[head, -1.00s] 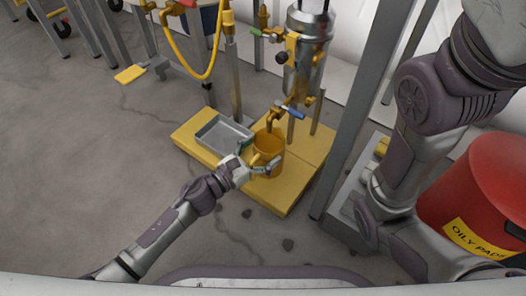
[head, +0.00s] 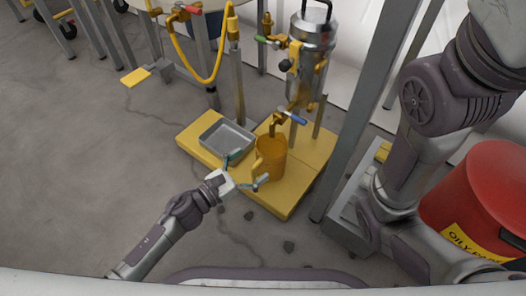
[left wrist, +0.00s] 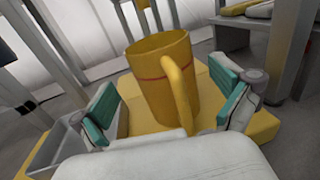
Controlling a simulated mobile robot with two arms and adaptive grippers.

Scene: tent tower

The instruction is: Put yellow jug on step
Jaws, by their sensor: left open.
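The yellow jug (head: 270,158) stands upright on the yellow step (head: 283,202) in the head view, below a tap with a blue handle. In the left wrist view the jug (left wrist: 160,85) shows a red line around it and its handle facing me. My left gripper (head: 246,173) is open, its fingers apart and clear of the jug, on the near side of it. In the left wrist view the green finger pads stand to either side of the jug. My right gripper is not seen; only my right arm shows.
A grey metal tray (head: 226,139) lies on the step left of the jug. A steel cylinder (head: 308,60) with valves stands behind. A grey post (head: 360,120) rises at right, with a red bin (head: 480,200) beyond it.

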